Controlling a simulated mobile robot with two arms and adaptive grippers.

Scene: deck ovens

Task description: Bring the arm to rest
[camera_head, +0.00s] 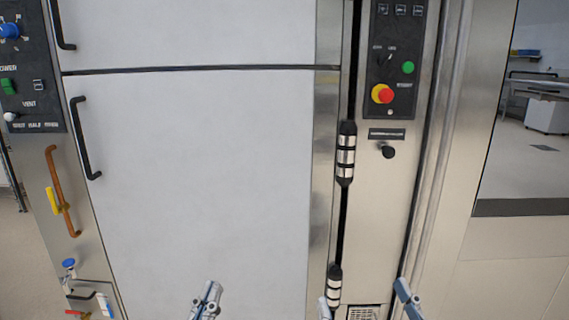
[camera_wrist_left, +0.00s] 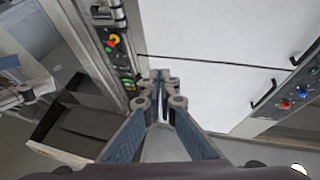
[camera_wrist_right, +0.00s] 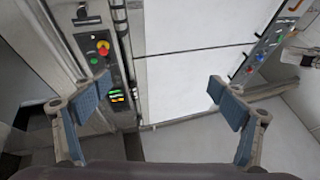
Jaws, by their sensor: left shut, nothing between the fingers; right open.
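My left gripper (camera_head: 207,298) is at the bottom of the head view, in front of the white oven door. Its fingers are together and hold nothing; they also meet in the left wrist view (camera_wrist_left: 161,78). My right gripper (camera_head: 362,296) is at the bottom of the head view, right of the left one, with its two fingers apart. The right wrist view shows it open and empty (camera_wrist_right: 160,88). Both grippers appear apart from the oven front. Most of both arms is out of the head view.
The white oven doors (camera_head: 200,180) are shut, with a black handle (camera_head: 84,138). A control panel (camera_head: 393,60) with a red-yellow emergency button is at the right. Valves and pipes (camera_head: 72,266) are at the lower left. Open floor (camera_head: 530,145) shows beyond the right edge.

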